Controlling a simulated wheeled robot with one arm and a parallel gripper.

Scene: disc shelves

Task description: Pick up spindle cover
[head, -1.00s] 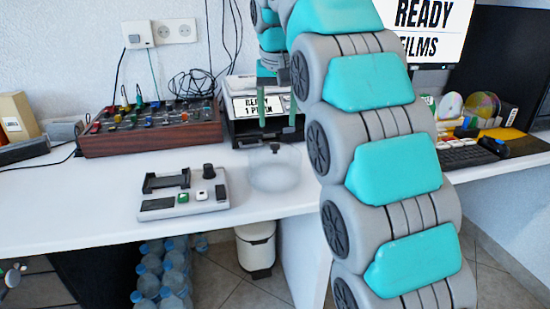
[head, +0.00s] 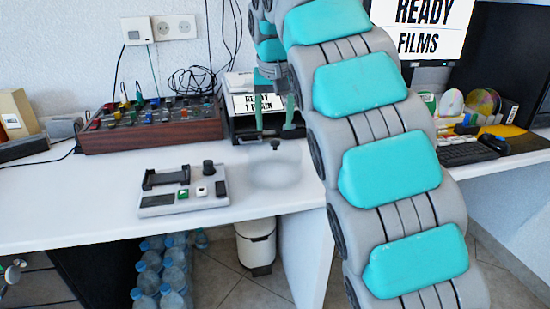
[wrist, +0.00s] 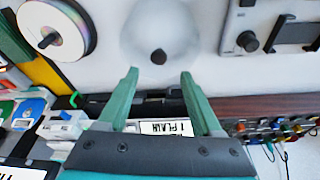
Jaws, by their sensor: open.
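The spindle cover (head: 274,172) is a clear, faint dome with a black knob on top. It stands on the white desk in the head view, right of the grey device. In the wrist view the cover (wrist: 160,28) shows at the top middle, its knob just beyond my fingertips. My gripper (head: 273,132) has two green fingers and is above the knob, apart from it. In the wrist view my gripper (wrist: 160,73) is open, with nothing between the fingertips. My arm hides part of the desk to the right.
A grey device (head: 183,191) with a black knob stands left of the cover. A mixer with wooden sides (head: 150,128) and a black tray with a label (head: 257,104) are behind. A disc spindle (wrist: 55,30) shows in the wrist view. The desk's front edge is near the cover.

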